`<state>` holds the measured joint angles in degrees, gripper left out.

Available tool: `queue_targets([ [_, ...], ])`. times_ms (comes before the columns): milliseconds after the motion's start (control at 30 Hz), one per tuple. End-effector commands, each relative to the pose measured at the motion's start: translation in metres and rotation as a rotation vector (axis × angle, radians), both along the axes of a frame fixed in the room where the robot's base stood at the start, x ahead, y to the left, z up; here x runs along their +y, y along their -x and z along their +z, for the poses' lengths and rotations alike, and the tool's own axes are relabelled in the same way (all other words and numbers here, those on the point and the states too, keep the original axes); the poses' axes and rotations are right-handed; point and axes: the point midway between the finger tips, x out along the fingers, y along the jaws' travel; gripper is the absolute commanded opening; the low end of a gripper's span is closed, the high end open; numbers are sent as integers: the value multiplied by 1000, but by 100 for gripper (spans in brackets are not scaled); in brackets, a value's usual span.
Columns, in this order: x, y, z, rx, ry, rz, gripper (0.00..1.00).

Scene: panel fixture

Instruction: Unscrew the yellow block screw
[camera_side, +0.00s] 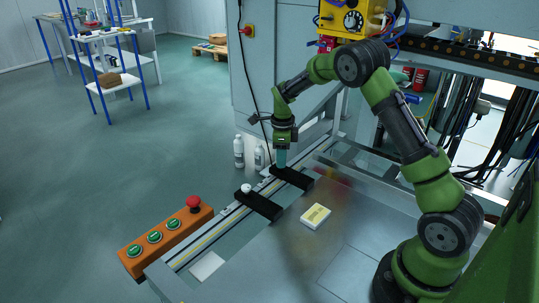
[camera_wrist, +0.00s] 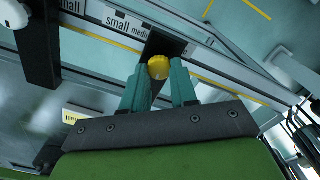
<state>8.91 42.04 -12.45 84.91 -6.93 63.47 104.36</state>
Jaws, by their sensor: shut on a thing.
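The yellow screw (camera_wrist: 158,67) shows as a round yellow head between my two teal fingertips in the wrist view. It sits at a black block (camera_wrist: 163,45), which also shows in the side view (camera_side: 296,180) lying across the rail. My gripper (camera_side: 281,160) points down over the far black block and is shut on the yellow screw; in the wrist view its fingers (camera_wrist: 158,82) flank the head. In the side view the fingers hide the screw. I cannot tell how far the screw is threaded in.
A second black block (camera_side: 262,207) with a white knob (camera_side: 246,188) lies nearer along the rail (camera_side: 205,240). A white-and-yellow box (camera_side: 315,216) lies on the metal plate. An orange button panel (camera_side: 165,237) with a red stop button stands at the near left. White bottles (camera_side: 239,152) stand behind the rail.

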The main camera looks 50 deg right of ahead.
Motion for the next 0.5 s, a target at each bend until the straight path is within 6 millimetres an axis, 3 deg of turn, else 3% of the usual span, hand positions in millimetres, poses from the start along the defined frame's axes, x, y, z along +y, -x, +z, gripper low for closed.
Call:
queue_targets([
  [500,0,-2,1,-2,1,475,0],
])
